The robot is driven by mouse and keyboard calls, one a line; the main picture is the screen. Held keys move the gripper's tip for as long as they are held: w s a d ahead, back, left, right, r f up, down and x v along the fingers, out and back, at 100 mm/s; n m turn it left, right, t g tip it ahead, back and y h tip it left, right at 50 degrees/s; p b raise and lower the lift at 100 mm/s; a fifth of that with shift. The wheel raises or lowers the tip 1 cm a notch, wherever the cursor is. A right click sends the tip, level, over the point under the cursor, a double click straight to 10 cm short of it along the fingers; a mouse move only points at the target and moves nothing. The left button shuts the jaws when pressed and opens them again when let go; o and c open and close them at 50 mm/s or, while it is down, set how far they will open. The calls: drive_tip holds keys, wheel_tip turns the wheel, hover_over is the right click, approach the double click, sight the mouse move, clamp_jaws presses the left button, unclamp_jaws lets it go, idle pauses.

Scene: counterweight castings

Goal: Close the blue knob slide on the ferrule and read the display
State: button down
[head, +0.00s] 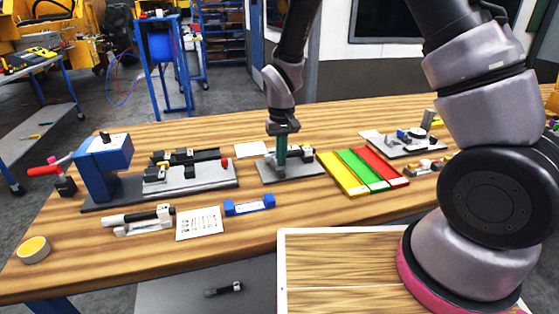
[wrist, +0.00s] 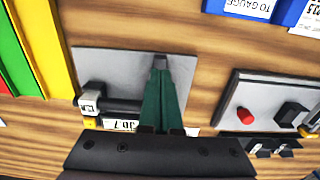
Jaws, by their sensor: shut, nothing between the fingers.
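My gripper (head: 282,158) points down over a small gauge on a grey plate (head: 264,174) in the middle of the table. Its green fingers are together and empty; in the wrist view (wrist: 161,62) they reach over the bare part of the plate (wrist: 105,62). The gauge's black bar (wrist: 122,106) lies beside the fingers, with a pale metal block (wrist: 91,102) at its left end. A small white display (wrist: 119,125) with dark digits sits beside the bar, partly covered; I cannot read it surely. I cannot make out a blue knob; my fingers and wrist hide part of the gauge.
Yellow, green and red strips (head: 365,170) lie right of the plate. A longer fixture with a red knob (head: 224,162) stands left, beside a blue press (head: 104,160). A blue block (head: 249,205) and a printed card (head: 199,223) lie in front. Bare wood lies between them.

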drive_tip(key=shift+w+a, duration=0.1)
drive_tip(key=shift+w, duration=0.3)
idle(1.1)
drive_tip(key=shift+s, duration=0.15)
idle(0.4)
drive_tip(key=shift+r, duration=0.1)
wheel_tip(320, 180, up, 7)
idle(0.7)
drive_tip(key=shift+s, duration=0.1)
drive_tip(key=s+d+r+m+t+y, duration=0.1)
drive_tip(key=d+r+m+t, duration=0.1)
drive_tip(key=d+r, duration=0.6)
drive_tip(key=s+d+r+m+t+y, duration=0.1)
drive_tip(key=s+d+r+m, duration=0.1)
drive_tip(key=d+r, duration=0.65)
drive_tip(key=s+d+r+m+t, duration=0.3)
drive_tip(key=s+d+r, duration=0.4)
drive_tip(key=s+r, duration=0.4)
drive_tip(key=shift+s+t, duration=0.5)
drive_tip(key=shift+t, duration=0.1)
